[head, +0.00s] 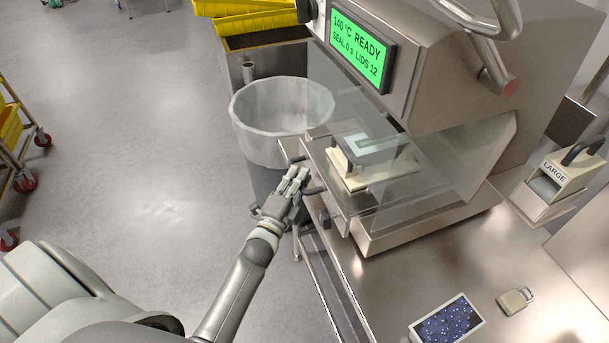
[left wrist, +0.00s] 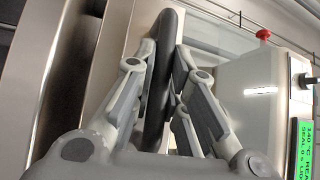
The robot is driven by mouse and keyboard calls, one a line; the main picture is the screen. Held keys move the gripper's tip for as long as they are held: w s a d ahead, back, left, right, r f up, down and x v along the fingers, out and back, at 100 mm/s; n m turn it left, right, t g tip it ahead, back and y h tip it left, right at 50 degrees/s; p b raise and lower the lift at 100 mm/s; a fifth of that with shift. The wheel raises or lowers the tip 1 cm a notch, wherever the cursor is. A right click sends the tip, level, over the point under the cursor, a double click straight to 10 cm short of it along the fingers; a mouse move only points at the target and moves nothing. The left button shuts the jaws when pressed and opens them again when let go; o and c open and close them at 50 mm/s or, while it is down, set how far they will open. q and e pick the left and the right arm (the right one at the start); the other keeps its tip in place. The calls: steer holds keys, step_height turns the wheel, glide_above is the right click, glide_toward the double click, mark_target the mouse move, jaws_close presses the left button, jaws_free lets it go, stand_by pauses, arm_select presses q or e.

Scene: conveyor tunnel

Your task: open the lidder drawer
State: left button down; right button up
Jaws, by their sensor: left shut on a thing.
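The lidder (head: 460,85) is a steel machine with a green screen reading "140 °C READY". Its drawer (head: 325,185) has a narrow steel front at the machine's left side. A cream nest (head: 350,172) shows behind the drawer front, under a clear guard. My left gripper (head: 298,180) is shut on the dark drawer handle (head: 314,191). In the left wrist view the handle (left wrist: 163,60) runs upright between the fingers of my left gripper (left wrist: 163,75). My right gripper is not in view.
A translucent bin (head: 265,130) stands close behind my left gripper, with yellow crates (head: 245,18) beyond it. A block marked LARGE (head: 553,178), a blue-patterned tray (head: 447,322) and a small metal tag (head: 515,300) are on the steel bench.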

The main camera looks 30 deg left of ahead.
arm_select(q)
steer(key=s+a+p, duration=0.1)
steer(key=s+a, duration=1.1)
steer(key=s, duration=0.1)
steer(key=shift+s+p, duration=0.3)
steer(key=c, duration=1.5)
jaws_free()
steer(key=shift+o, duration=0.2)
steer(key=s+f, duration=0.1)
steer(key=s, duration=1)
steer(key=shift+s+d+f, duration=0.3)
steer(key=shift+s+d, duration=0.05)
steer(key=shift+s, duration=0.05)
